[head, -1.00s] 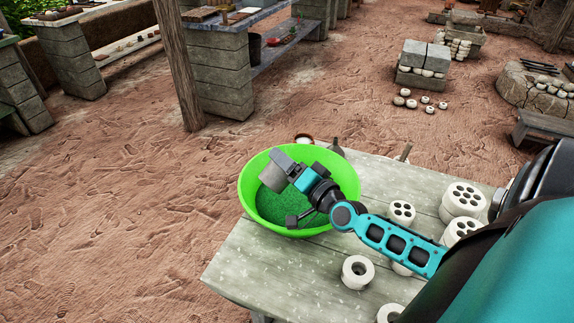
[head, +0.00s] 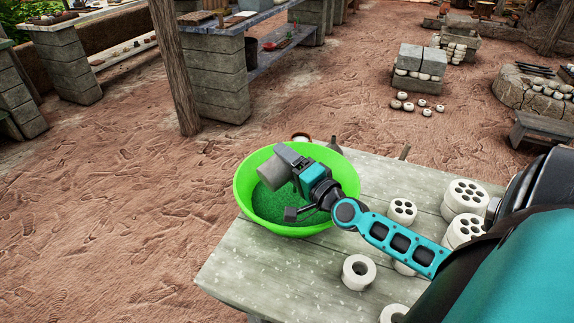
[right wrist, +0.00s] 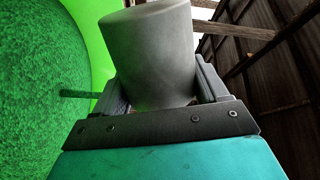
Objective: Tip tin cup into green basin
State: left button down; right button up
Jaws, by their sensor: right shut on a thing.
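The grey tin cup (head: 273,174) is held over the green basin (head: 247,208) in the head view. The cup lies tilted well over toward its side, and its mouth cannot be made out. My right gripper (head: 284,165) is shut on the cup. In the right wrist view the cup (right wrist: 150,55) sits between the two fingers (right wrist: 160,90), with the basin's green wall (right wrist: 98,45) to the left. The basin stands upright at the table's far left corner and has a textured darker green inside. My left gripper is not in view.
The wooden table (head: 265,272) holds several white clay pieces with holes, among them a ring (head: 359,272) and a multi-hole block (head: 466,195). A small jar (head: 300,137) stands behind the basin. The table's front left part is clear.

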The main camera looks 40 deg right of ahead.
jog(key=shift+d+f+m+b, duration=0.2)
jog(key=shift+f+m+b, duration=0.15)
jog(key=shift+m+b, duration=0.25)
jog(key=shift+d+f+m+b, duration=0.15)
jog(key=shift+f+m+b, duration=0.2)
jog(key=shift+m+b, duration=0.25)
jog(key=shift+d+f+m+b, duration=0.2)
jog(key=shift+m+b, duration=0.1)
jog(key=shift+m, duration=0.3)
jog(key=shift+d+r+m, duration=0.1)
jog(key=shift+d+m, duration=0.15)
jog(key=shift+m, duration=0.65)
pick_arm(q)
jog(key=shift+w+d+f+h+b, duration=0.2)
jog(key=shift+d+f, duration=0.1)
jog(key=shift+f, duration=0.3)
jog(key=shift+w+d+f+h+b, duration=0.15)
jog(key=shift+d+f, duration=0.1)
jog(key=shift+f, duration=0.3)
pick_arm(e)
jog(key=shift+d+m, duration=0.2)
jog(key=shift+m, duration=0.4)
jog(key=shift+r, duration=0.1)
